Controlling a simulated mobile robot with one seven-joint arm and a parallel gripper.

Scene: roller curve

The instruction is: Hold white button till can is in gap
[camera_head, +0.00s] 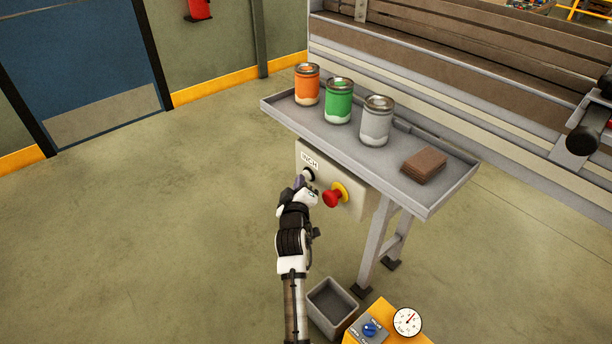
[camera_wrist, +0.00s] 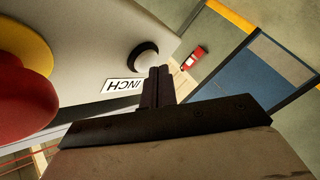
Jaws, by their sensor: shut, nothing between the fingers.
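The white button (camera_head: 309,174) sits on a pale control box (camera_head: 342,200) under the INCH label, partly hidden by my gripper in the head view. In the wrist view the white button (camera_wrist: 144,56) is a round cap in a dark ring. My gripper (camera_head: 299,182) is shut and empty, its tips close beside the button. The closed fingers (camera_wrist: 158,75) overlap the button's lower right edge in the wrist view; I cannot tell whether they touch it. Orange (camera_head: 307,86), green (camera_head: 339,101) and grey (camera_head: 377,121) cans stand upright on the side table. I cannot make out which gap is meant.
A red stop knob (camera_head: 332,198) on a yellow base juts from the box beside my gripper. Brown pads (camera_head: 424,166) lie on the table (camera_head: 447,188). A grey bin (camera_head: 331,306) and a yellow stand with a gauge (camera_head: 407,321) are below. Floor at left is clear.

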